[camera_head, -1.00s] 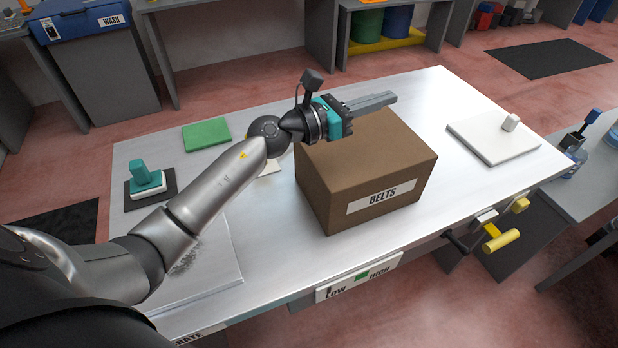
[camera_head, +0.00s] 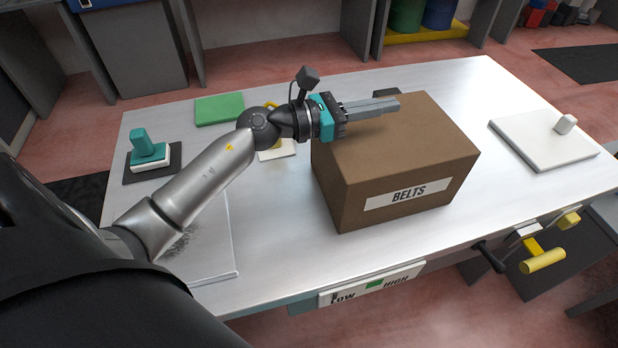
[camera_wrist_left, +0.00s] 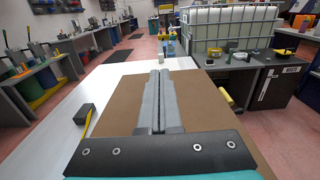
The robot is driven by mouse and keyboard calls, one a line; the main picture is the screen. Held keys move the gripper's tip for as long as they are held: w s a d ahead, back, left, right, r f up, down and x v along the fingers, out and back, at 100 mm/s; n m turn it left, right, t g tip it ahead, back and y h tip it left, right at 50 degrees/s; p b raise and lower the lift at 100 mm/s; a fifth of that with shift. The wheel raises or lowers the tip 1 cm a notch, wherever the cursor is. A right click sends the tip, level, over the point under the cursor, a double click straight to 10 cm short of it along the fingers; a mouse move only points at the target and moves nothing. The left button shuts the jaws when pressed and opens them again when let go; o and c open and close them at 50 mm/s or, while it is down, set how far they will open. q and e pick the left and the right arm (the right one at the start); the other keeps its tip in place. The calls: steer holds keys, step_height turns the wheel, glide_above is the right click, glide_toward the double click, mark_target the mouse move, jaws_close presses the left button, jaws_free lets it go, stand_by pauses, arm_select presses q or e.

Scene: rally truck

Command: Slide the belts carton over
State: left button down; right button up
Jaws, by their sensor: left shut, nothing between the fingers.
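The belts carton (camera_head: 405,150) is a closed brown box with a white BELTS label on its front face. It stands upright on the metal workbench in the head view. My left gripper (camera_head: 396,105) is shut and empty, its fingers pointing right above the carton's top near the back left. In the left wrist view the shut fingers (camera_wrist_left: 157,76) lie over the carton's brown top (camera_wrist_left: 205,115). I cannot tell whether the fingers touch the top. My right gripper is not in view.
The workbench (camera_head: 285,240) has free room in front of the carton. A white board (camera_head: 540,145) with a small white block lies to the right. A green pad (camera_head: 219,109) and a teal-handled stamp (camera_head: 149,152) lie to the left. Yellow handles (camera_head: 543,260) stick out at the front right edge.

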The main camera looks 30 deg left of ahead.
arm_select(q)
glide_above(324, 176)
steer(key=v, duration=0.4)
step_height(324, 176, down, 15)
steer(key=b, duration=0.4)
steer(key=shift+s, duration=0.1)
steer(key=shift+w+d, duration=0.35)
steer(key=shift+w, duration=0.05)
